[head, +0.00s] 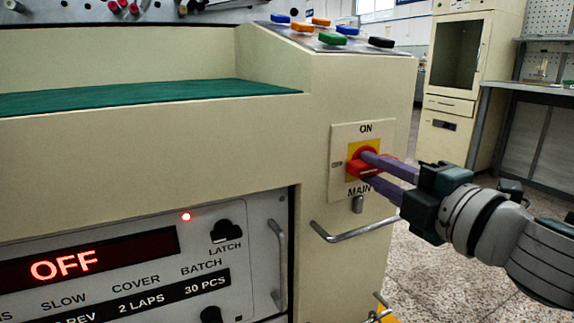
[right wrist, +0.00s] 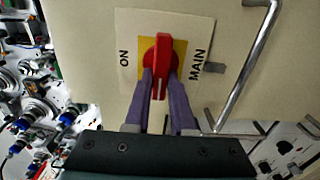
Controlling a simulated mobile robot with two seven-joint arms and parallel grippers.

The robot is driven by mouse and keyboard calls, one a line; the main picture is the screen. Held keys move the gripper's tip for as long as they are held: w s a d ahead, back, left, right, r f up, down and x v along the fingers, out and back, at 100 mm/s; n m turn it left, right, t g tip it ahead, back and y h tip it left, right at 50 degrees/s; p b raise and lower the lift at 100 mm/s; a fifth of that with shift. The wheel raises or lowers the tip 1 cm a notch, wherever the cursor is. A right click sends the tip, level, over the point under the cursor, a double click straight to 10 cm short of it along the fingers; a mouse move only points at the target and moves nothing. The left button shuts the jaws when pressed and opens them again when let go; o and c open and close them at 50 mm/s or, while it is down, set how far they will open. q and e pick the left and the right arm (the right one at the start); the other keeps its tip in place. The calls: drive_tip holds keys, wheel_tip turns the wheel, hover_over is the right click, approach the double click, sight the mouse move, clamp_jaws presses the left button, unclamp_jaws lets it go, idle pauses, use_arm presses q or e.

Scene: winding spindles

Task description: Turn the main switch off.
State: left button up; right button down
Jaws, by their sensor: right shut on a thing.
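The main switch is a red handle (head: 357,167) on a yellow square, set in a cream plate (head: 341,142) on the machine's side. The plate reads ON at the top, MAIN at the bottom and a small OFF at the left. My right gripper (head: 370,168) has its purple fingers on either side of the handle and is shut on it. My left gripper is not in view.
The control panel display (head: 85,258) reads OFF, with a red lamp (head: 186,217) lit above it. A metal bar handle (head: 355,232) sticks out below the switch. Coloured buttons (head: 333,39) sit on top. Open floor lies to the right, before a cabinet (head: 465,75).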

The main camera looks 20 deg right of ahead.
idle(0.3)
drive_tip(key=c, duration=0.8)
unclamp_jaws()
drive_tip(key=shift+o, duration=0.2)
drive_tip(key=s, duration=1)
drive_tip(key=shift+d+p, duration=0.4)
